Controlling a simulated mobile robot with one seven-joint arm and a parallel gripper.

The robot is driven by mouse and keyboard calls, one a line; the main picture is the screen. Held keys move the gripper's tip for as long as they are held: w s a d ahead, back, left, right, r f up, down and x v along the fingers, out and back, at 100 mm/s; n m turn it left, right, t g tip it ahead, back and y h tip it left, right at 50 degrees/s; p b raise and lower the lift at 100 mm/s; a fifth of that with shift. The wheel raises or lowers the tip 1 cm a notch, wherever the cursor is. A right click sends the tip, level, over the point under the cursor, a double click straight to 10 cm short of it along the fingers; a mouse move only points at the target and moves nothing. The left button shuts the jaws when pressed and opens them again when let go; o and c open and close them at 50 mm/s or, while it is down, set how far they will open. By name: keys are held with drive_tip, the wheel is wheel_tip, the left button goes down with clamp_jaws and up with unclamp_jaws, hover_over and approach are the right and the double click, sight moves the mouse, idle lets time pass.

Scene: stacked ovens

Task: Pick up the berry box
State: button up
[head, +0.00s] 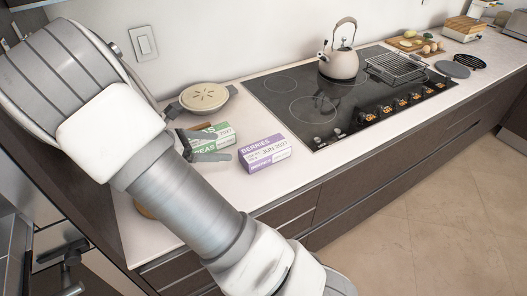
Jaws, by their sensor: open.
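The berry box (265,154) is a purple and white carton marked "BERRIES" and "JUN 2021". It lies on the white counter, left of the cooktop's near corner. My gripper (220,146) shows just left of it, with its dark fingers apart and pointing toward the box. The fingers hold nothing that I can see. The base of my gripper is hidden behind my arm, and I cannot tell its exact height above the counter.
A green and white peas box (213,138) sits behind my gripper's fingers, partly covered. A lidded pan (204,97) stands behind it. The black cooktop (300,84) carries a kettle (339,63) and a wire rack (396,68). Counter (335,166) in front of the cooktop is bare.

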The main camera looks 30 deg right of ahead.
approach(266, 147)
drive_tip(key=x, duration=0.4)
drive_tip(key=shift+w+f, duration=0.1)
drive_tip(key=shift+f, duration=0.3)
drive_tip(key=shift+b+x, duration=0.35)
drive_tip(key=shift+x, duration=2.4)
drive_tip(key=shift+d+r, duration=0.1)
drive_tip(key=shift+r, duration=0.1)
drive_tip(key=c, duration=1.4)
drive_tip(key=shift+r, duration=0.15)
drive_tip(key=shift+c, duration=0.2)
drive_tip(key=shift+r, duration=0.5)
drive_tip(key=r, duration=0.1)
drive_tip(key=s+r, duration=0.1)
drive_tip(key=r, duration=0.1)
drive_tip(key=shift+r, duration=0.25)
drive_tip(key=s+d+r+p, duration=0.1)
drive_tip(key=s+r, duration=0.5)
drive_tip(key=s, duration=0.4)
drive_tip(key=shift+s+d, duration=0.2)
drive_tip(key=shift+s, duration=0.1)
